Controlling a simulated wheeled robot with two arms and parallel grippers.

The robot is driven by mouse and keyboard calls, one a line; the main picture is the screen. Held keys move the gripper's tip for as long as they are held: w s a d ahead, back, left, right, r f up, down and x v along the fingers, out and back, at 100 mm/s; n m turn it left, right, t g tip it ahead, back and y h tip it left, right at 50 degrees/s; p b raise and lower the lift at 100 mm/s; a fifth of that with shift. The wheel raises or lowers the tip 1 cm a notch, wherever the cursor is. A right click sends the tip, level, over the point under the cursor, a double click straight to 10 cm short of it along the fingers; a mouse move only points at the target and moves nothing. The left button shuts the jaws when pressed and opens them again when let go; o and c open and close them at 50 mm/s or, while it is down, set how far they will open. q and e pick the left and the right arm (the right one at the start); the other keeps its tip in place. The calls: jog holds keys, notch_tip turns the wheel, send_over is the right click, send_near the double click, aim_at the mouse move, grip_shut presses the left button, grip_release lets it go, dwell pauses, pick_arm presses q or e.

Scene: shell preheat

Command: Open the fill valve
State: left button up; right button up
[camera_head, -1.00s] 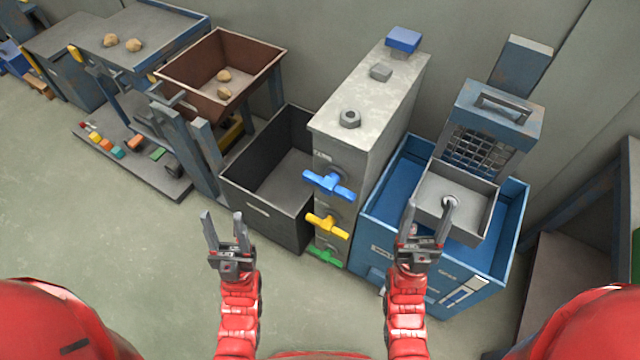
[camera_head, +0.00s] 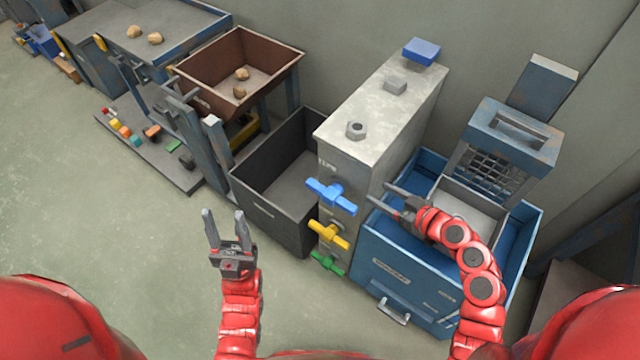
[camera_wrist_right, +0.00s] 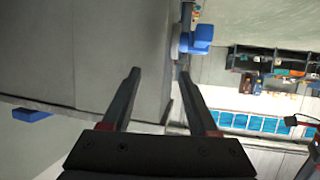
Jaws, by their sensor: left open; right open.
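Three T-shaped valve handles stick out from the front of a tall grey cabinet (camera_head: 400,110): a blue handle (camera_head: 331,196) on top, a yellow handle (camera_head: 329,234) below it and a green handle (camera_head: 327,263) lowest. I cannot tell from a label which is the fill valve. My right gripper (camera_head: 378,193) is open and empty, pointing left, just right of the blue handle and apart from it. In the right wrist view, the blue handle (camera_wrist_right: 197,40) shows beyond the right fingertip. My left gripper (camera_head: 223,213) is open and empty, low and left of the handles.
A dark open bin (camera_head: 268,213) stands left of the cabinet. A blue tub (camera_head: 400,275) with a grey tray (camera_head: 470,205) is on the right, under my right forearm. A brown hopper (camera_head: 270,60) with stones stands farther back.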

aim_at(326, 189)
jog(key=s+a+n+g+y, duration=0.2)
jog(key=s+a+n, duration=0.1)
jog(key=shift+m, duration=0.3)
jog(key=p+x, duration=0.3)
jog(key=x, duration=1.2)
jog(key=shift+a, duration=0.4)
jog(key=shift+w+a+f, duration=0.3)
jog(key=shift+a, duration=0.25)
jog(key=shift+c, duration=0.2)
grip_shut()
